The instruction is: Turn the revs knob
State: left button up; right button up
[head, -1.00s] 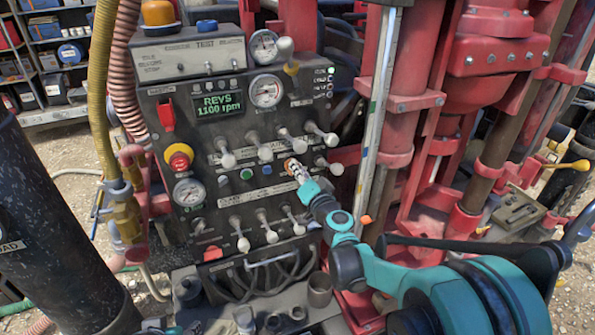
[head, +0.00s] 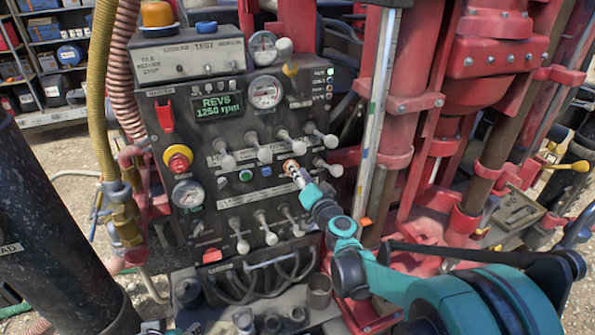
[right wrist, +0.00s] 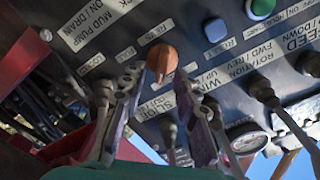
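The revs knob (right wrist: 162,58) is a small orange knob on the dark control panel (head: 213,225). In the right wrist view its pointer ridge sits between my two fingertips. My right gripper (right wrist: 160,78) has one finger on each side of the knob, closed in on it. In the head view my right gripper (head: 293,171) reaches the panel from the lower right and mostly hides the knob. The green display (head: 219,106) reads REVS 1250 rpm. My left gripper is not in view.
Several grey levers (head: 265,154) stand above the right gripper, and more levers (head: 263,221) stand below it. A red emergency button (head: 178,158) and round gauges are on the panel. Red pipes (head: 405,120) rise close on the right. Hoses (head: 103,90) hang at the left.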

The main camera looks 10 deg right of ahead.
jog(key=s+d, duration=0.2)
jog(key=s, duration=0.8)
jog(key=shift+s, duration=0.4)
jog(key=s+a+f+n+g+y+b, duration=0.1)
jog(key=s+a+f+n+g+b, duration=0.1)
jog(key=s+f+b, duration=0.4)
jog(key=s+a+f+n+g+b, duration=0.2)
jog(key=a+f+b, duration=0.15)
jog(key=f, duration=0.45)
jog(key=s+a+f+n+g+y+b, duration=0.1)
jog(key=s+f+n+g+b, duration=0.15)
jog(key=s+f+b, duration=0.35)
jog(key=s+d+f+g+h+b, duration=0.2)
jog(key=s+d+f+b, duration=0.1)
jog(key=f, duration=0.4)
jog(key=s+d+f+g+h+b, duration=0.2)
jog(key=s+d+f+h+b, duration=0.1)
jog(key=f, duration=0.4)
jog(key=s+d, duration=0.1)
jog(key=s, duration=0.1)
jog(key=shift+s+f+b, duration=0.3)
jog(key=shift+f+b, duration=0.1)
